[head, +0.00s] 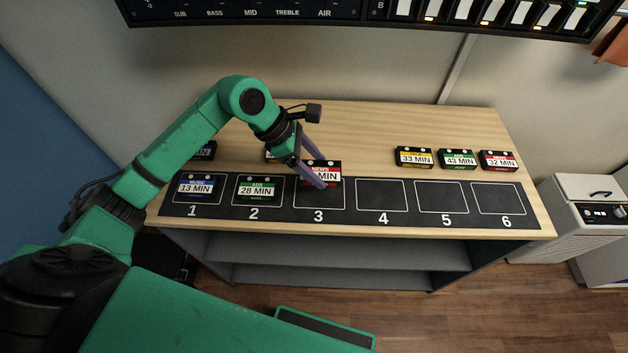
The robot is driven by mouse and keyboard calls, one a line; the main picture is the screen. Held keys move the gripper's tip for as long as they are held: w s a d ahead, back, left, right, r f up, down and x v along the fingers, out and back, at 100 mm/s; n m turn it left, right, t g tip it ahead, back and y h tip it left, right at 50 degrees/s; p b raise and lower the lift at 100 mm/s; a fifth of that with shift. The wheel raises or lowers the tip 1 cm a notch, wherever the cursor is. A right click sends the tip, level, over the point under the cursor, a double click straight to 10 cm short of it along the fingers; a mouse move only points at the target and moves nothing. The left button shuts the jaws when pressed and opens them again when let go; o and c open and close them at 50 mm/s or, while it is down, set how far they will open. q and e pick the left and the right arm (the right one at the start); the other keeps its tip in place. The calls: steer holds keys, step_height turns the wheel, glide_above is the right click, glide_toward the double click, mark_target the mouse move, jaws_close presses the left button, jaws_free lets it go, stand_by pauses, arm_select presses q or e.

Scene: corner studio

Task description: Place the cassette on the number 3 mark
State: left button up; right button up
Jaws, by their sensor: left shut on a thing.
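Whether the cassette touches the mat cannot be told. The number 3 mark (319,199) is a white outlined square on the black mat (350,220), partly hidden by the cassette and fingers. My right gripper is not in view.
The 13 MIN cassette (195,187) lies on square 1 and the 28 MIN cassette (257,190) on square 2. Squares 4 to 6 are empty. Behind the mat stand the 33 MIN (414,158), 43 MIN (458,159) and 32 MIN (499,160) cassettes. Two more are partly hidden behind my arm.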

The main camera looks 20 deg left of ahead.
mark_target(324, 193)
arm_select(q)
step_height(324, 193, down, 7)
steer(key=shift+p, duration=0.4)
steer(key=shift+f, duration=0.1)
steer(key=o, duration=1.4)
steer(key=shift+c, duration=0.2)
steer(key=shift+a+r, duration=0.1)
steer(key=shift+r, duration=0.15)
steer(key=b+v, duration=0.2)
steer(key=v, duration=0.9)
steer(key=shift+r, duration=0.35)
